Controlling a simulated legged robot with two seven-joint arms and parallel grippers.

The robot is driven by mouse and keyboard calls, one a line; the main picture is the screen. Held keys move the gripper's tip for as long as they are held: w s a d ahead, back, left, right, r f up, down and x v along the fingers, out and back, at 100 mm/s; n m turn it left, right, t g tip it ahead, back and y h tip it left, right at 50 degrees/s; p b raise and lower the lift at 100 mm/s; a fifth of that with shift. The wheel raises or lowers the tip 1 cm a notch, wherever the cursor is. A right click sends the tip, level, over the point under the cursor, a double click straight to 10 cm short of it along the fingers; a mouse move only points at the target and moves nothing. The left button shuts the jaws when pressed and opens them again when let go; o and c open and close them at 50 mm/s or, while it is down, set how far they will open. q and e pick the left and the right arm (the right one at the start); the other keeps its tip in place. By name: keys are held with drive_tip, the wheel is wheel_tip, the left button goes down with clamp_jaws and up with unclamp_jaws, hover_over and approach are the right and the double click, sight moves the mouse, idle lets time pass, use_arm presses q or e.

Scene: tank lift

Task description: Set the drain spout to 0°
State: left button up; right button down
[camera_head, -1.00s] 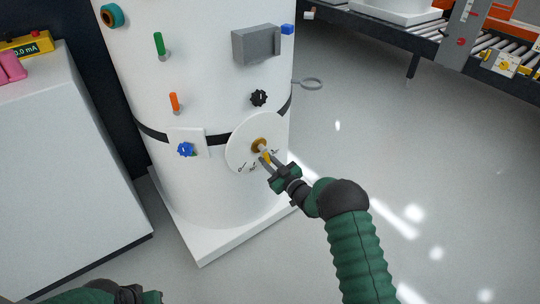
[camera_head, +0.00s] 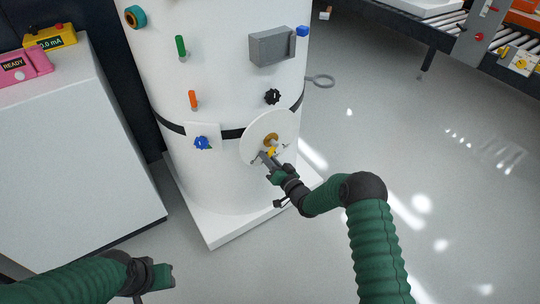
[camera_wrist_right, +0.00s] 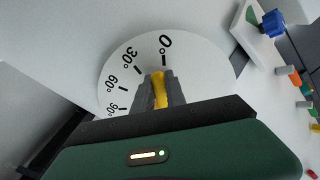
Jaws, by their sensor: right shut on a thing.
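The white round dial plate (camera_head: 252,150) is on the lower front of the white tank (camera_head: 225,80), with a brass hub (camera_head: 271,139) at its middle. The yellow drain spout (camera_head: 272,152) points down from the hub. My right gripper (camera_head: 268,158) is shut on it. In the right wrist view the spout (camera_wrist_right: 159,88) sits between the grey fingers (camera_wrist_right: 160,92), its tip close to the 0° mark (camera_wrist_right: 165,47) and slightly left of its tick. The 30°, 60° and 90° marks lie further left. My left gripper (camera_head: 163,276) is at the lower left, away from the tank, its jaws unclear.
The tank also carries a blue knob (camera_head: 202,143), a black knob (camera_head: 272,97), orange (camera_head: 193,99) and green (camera_head: 181,47) handles, and a grey box (camera_head: 272,47). A white cabinet (camera_head: 75,150) stands at left. Floor at right is clear.

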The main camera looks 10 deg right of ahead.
drive_tip(key=shift+s+a+r+m+p, duration=0.1)
drive_tip(key=shift+a+r+m+p, duration=0.15)
drive_tip(key=shift+m, duration=0.55)
drive_tip(key=c, duration=1.4)
unclamp_jaws()
drive_tip(key=shift+o, duration=0.2)
drive_tip(key=p+v, duration=0.6)
drive_tip(key=v, duration=1)
drive_tip(key=shift+s+d, duration=0.15)
drive_tip(key=shift+s, duration=0.25)
